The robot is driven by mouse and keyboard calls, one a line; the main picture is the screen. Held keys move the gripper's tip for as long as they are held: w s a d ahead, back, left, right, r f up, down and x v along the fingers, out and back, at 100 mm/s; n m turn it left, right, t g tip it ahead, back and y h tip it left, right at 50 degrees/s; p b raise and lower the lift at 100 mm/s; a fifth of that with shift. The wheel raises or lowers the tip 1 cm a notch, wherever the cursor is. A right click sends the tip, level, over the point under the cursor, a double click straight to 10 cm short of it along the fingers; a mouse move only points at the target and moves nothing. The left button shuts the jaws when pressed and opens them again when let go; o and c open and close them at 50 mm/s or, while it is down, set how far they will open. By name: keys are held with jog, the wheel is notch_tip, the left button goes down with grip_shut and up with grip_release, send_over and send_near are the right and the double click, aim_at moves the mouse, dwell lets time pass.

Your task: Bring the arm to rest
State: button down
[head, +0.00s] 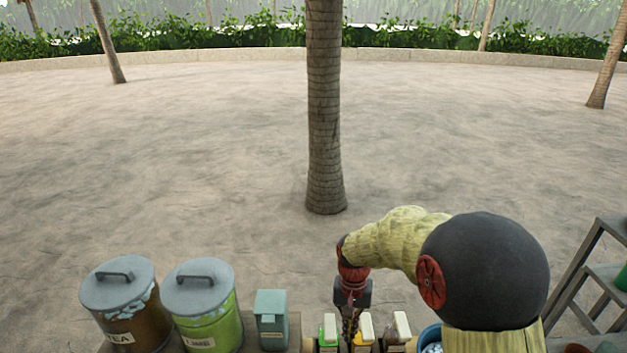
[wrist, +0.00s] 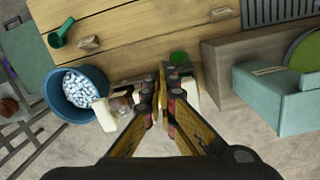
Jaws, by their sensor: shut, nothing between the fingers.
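My gripper (head: 350,330) hangs at the end of my arm, pointing down over the near edge of the scene in the head view. In the wrist view its two fingers (wrist: 167,88) are together with nothing between them. Below and around the fingertips are several small containers with pale blocks, including a green one (head: 328,332) and a yellow one (head: 364,330). My fingers hide part of this row. I cannot tell how far the tips are above it.
A blue bucket (wrist: 78,90) of white pellets stands beside a wooden tabletop (wrist: 130,45) with a green scoop (wrist: 62,34). A teal box (head: 271,318), a lidded green bin (head: 203,308) and a brown bin (head: 124,305) stand left. A shelf (head: 596,285) stands right. Open sand lies beyond.

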jog(key=s+d+r+n+t+b, duration=0.1)
jog(key=s+d+t+b, duration=0.2)
jog(key=s+b, duration=0.7)
jog(key=s+d+r+n+t+b, duration=0.1)
jog(key=s+d+t+b, duration=0.2)
jog(key=s+d+b, duration=0.3)
jog(key=s+b, duration=0.4)
jog(key=s, duration=0.4)
jog(key=shift+r+t, duration=0.3)
jog(key=shift+t, duration=0.1)
